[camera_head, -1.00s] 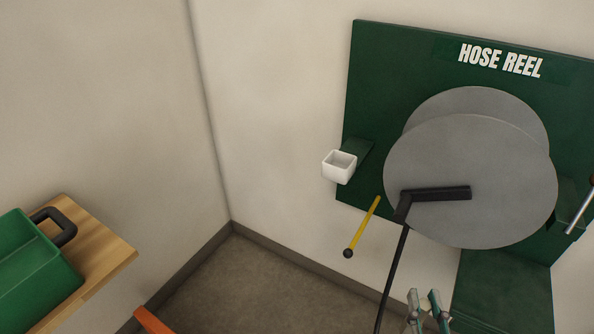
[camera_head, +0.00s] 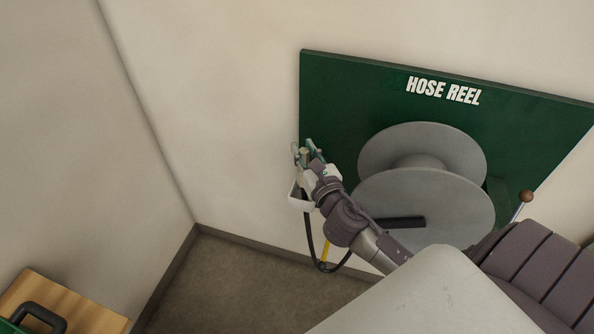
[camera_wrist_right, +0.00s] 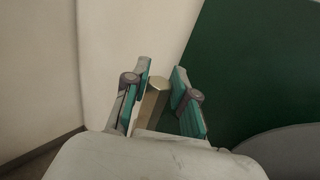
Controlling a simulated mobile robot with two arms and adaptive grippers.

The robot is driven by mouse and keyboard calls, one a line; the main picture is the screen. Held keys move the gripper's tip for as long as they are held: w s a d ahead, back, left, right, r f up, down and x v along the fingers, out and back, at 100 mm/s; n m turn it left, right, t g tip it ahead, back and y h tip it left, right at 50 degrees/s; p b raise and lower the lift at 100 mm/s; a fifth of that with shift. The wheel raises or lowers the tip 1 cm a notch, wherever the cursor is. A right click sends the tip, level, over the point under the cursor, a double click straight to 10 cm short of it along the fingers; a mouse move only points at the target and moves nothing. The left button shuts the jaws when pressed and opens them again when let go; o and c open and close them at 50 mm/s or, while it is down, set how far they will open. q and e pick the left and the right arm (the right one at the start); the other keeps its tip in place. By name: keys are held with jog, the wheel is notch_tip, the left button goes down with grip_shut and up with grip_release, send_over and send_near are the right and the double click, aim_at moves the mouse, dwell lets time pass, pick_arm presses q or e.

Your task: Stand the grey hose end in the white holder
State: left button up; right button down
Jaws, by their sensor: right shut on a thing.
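The white holder (camera_head: 295,196) sticks out at the left of the green board, partly hidden by my right gripper (camera_head: 305,153). The gripper is shut on the hose end, a brass-coloured six-sided piece (camera_wrist_right: 153,102) upright between the fingers in the right wrist view. Its tip (camera_head: 304,152) shows between the fingers in the head view. The dark hose (camera_head: 310,238) hangs below the gripper and holder and loops to the right. I cannot tell whether the hose end is inside the holder or in front of it. My left gripper is out of view.
The green board (camera_head: 340,90) carries the grey hose reel (camera_head: 430,205). A wooden shelf (camera_head: 85,312) with a green box is at lower left. The wall left of the holder is clear.

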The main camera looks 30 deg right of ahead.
aim_at(305, 162)
jog(key=shift+w+d+r, duration=0.2)
jog(key=shift+w+d, duration=0.3)
jog(key=shift+w, duration=0.2)
jog(key=f, duration=0.1)
jog(key=f+b, duration=0.1)
jog(key=f, duration=0.2)
jog(key=shift+s+a+f, duration=0.1)
jog(key=shift+s+f, duration=0.1)
jog(key=shift+s, duration=0.1)
jog(key=shift+f+b, duration=0.35)
notch_tip(305, 162, down, 4)
jog(key=shift+w+r+b, duration=0.15)
jog(key=shift+r+b, duration=0.05)
jog(key=shift+b, duration=0.65)
jog(key=shift+f, duration=0.2)
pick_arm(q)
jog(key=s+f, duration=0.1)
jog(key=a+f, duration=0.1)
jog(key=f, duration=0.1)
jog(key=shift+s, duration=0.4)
pick_arm(e)
jog(key=shift+r, duration=0.1)
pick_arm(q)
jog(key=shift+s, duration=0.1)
